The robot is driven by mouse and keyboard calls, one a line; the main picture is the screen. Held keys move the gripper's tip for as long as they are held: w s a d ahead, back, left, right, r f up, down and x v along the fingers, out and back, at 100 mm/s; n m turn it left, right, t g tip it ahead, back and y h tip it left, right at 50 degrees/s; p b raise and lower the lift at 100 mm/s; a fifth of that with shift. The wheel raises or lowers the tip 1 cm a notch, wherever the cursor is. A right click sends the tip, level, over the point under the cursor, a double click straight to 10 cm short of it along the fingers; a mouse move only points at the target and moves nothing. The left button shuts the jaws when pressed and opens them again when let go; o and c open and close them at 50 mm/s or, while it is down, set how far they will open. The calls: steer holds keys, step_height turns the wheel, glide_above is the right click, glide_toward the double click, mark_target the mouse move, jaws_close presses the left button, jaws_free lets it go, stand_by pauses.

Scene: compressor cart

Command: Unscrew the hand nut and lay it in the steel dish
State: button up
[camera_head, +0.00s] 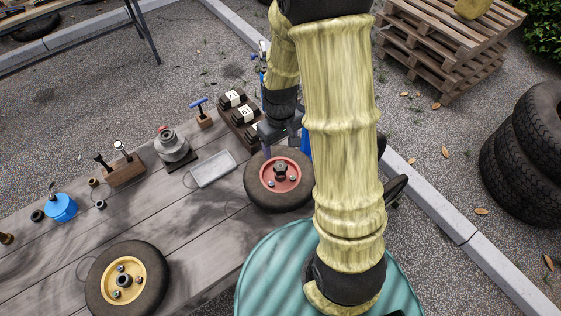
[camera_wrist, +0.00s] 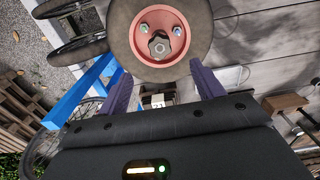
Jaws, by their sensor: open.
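The hand nut (camera_head: 281,170) is a dark lobed knob at the centre of a red hub. The hub belongs to a black-tyred wheel (camera_head: 253,187) at the right end of the wooden bench. The nut also shows in the wrist view (camera_wrist: 160,45), at the top, with smaller studs around it. My gripper (camera_wrist: 161,72) is open and empty, its two purple fingers apart, with the nut beyond their tips. In the head view my gripper (camera_head: 275,145) is just behind the wheel, partly hidden by my arm. The steel dish (camera_head: 212,168) is a shallow grey tray left of the wheel, and looks empty.
A grey metal part (camera_head: 172,147) on a dark base stands left of the dish. Numbered dark blocks (camera_head: 238,112) sit behind the wheel. A yellow-hubbed wheel (camera_head: 125,287) and a blue pot (camera_head: 61,207) are farther left. Bare planks (camera_head: 195,225) lie between the wheels.

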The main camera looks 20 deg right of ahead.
mark_target(280, 165)
step_height(280, 165, down, 10)
steer(key=shift+f, duration=0.1)
stand_by(0.4)
steer(key=c, duration=1.2)
steer(key=shift+n+p, duration=0.35)
steer(key=shift+n, duration=0.75)
steer(key=shift+n, duration=1.2)
steer(key=shift+n+p, duration=0.3)
steer(key=shift+n, duration=0.8)
